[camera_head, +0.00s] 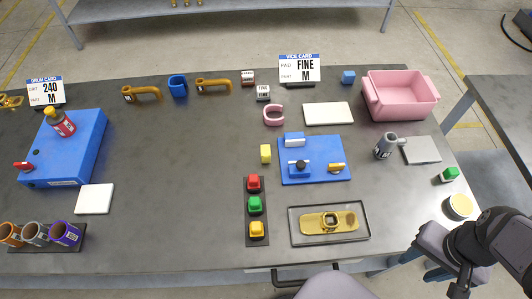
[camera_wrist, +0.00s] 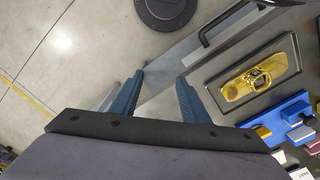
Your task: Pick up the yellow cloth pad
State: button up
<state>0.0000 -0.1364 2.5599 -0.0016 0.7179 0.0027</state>
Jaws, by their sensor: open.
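A small yellow block (camera_head: 265,153), which looks like a pad, stands on the table just left of the blue fixture plate; I cannot tell its material. A round pale-yellow-topped item (camera_head: 459,206) in a dark rim is at the right edge of the table. My gripper (camera_head: 412,268) is at the lower right, by the table's front edge, well away from the yellow block. In the wrist view my gripper (camera_wrist: 162,78) has its two blue fingers spread with nothing between them. Neither yellow item is clear in the wrist view.
A gold part lies in a dark tray (camera_head: 294,238) at the front. The blue fixture plate (camera_head: 315,176) has blocks on it. Red, green and yellow pieces sit on a dark strip (camera_head: 248,237). A pink bin (camera_head: 375,112) stands back right.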

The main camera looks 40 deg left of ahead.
jog(key=shift+c, duration=0.4)
jog(key=shift+c, duration=0.8)
